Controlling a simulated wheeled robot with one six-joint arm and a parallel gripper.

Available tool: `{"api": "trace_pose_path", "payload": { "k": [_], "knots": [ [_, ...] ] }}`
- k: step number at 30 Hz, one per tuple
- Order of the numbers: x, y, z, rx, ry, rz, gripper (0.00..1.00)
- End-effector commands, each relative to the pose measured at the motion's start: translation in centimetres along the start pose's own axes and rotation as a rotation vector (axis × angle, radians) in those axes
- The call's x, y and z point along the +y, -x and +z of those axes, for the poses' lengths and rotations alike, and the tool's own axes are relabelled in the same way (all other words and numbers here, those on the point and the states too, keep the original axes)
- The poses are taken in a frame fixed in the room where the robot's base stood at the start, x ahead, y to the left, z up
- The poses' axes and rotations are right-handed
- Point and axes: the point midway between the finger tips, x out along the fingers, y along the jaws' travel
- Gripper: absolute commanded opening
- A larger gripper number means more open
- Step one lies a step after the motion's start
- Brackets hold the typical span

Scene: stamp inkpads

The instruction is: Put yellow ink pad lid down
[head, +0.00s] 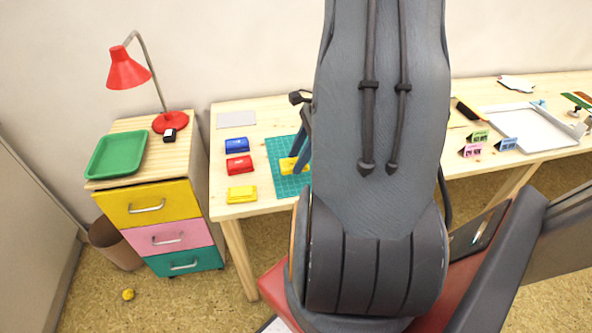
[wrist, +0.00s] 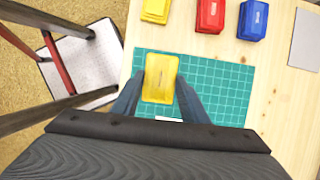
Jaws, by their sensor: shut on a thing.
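The yellow ink pad lid (wrist: 160,78) is between the two fingers of my gripper (wrist: 161,88) in the wrist view, over the green cutting mat (wrist: 225,75). My gripper (head: 298,160) is shut on the lid (head: 288,166), which is partly hidden by my arm in the head view. I cannot tell whether the lid touches the mat. The yellow ink pad (head: 241,194) sits on the table's front left, left of the mat; it also shows at the top of the wrist view (wrist: 157,10).
A red pad (head: 238,167) and a blue pad (head: 237,146) stand in a row behind the yellow pad. A grey sheet (head: 236,119) lies behind them. My arm hides the table's middle. A drawer unit (head: 150,205) stands left of the table.

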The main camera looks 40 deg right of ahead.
Motion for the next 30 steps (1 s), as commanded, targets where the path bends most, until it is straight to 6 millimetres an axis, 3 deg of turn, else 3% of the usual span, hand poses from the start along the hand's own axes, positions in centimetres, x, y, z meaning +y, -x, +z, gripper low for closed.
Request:
{"api": "trace_pose_path", "payload": {
  "k": [13,27,28,30],
  "knots": [
    [0.0,-4.4,-2.0,-0.001,-0.003,0.001,0.19],
    [0.0,-5.2,-2.3,0.000,-0.003,-0.002,0.19],
    [0.0,-5.1,-2.3,0.000,-0.003,-0.002,0.43],
    [0.0,-5.1,-2.3,0.000,-0.003,-0.002,0.55]
  ]
}}
